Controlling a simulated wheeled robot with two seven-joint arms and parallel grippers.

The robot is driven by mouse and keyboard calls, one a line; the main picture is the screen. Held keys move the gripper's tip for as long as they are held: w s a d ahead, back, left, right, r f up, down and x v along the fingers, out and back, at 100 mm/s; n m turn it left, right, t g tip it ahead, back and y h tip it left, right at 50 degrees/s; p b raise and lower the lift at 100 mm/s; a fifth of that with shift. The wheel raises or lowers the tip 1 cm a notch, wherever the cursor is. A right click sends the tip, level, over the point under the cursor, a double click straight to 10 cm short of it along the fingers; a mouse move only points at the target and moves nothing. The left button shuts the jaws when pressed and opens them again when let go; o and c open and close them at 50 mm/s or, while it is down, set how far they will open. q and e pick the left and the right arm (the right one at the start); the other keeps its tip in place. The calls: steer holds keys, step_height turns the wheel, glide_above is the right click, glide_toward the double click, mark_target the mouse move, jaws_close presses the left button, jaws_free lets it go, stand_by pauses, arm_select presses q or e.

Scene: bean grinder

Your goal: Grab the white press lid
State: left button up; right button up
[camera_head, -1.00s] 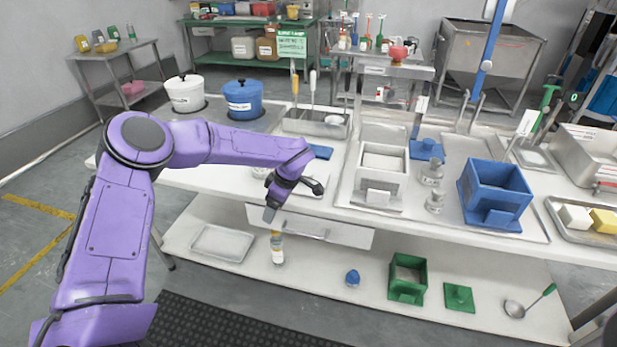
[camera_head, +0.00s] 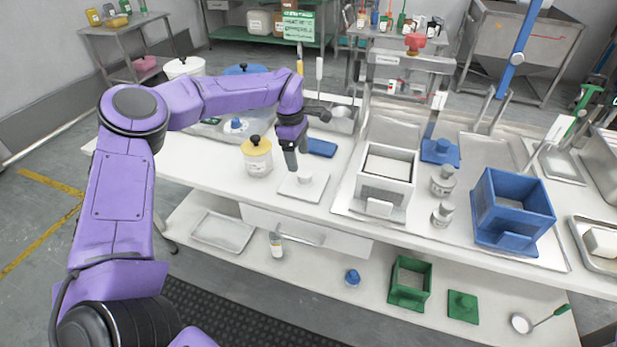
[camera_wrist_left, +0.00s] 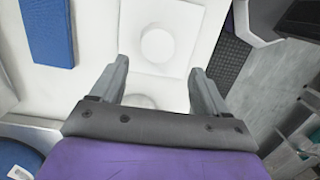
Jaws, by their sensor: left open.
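The white press lid (camera_head: 303,185) is a flat square plate with a round knob, lying on the white table. It also shows in the left wrist view (camera_wrist_left: 158,45), its round knob near the top middle. My left gripper (camera_head: 291,160) is above the lid's back left part, pointing down, apart from the knob. In the left wrist view the open left gripper (camera_wrist_left: 158,85) has empty space between its fingers, and the knob lies beyond the fingertips. My right gripper does not show.
A white press box (camera_head: 385,175) stands right of the lid and a yellow-white jar (camera_head: 257,158) stands left. A blue block (camera_head: 320,148) lies just behind. A blue box (camera_head: 510,210) stands farther right. The table's front edge is close before the lid.

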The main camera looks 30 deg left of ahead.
mark_target(304, 172)
arm_select(q)
steer(key=shift+s+d+f, duration=0.1)
steer(key=shift+f, duration=0.45)
steer(key=shift+s+d+f, duration=0.1)
steer(key=shift+f, duration=0.4)
steer(key=f, duration=0.1)
steer(key=w+f+p, duration=0.1)
steer(key=f, duration=0.1)
steer(key=d+f+p, duration=0.1)
steer(key=f, duration=0.1)
steer(key=shift+w+d+f, duration=0.1)
steer(key=shift+w+f, duration=0.1)
steer(key=c, duration=1.1)
steer(key=shift+c, duration=0.6)
steer(key=shift+r, duration=0.15)
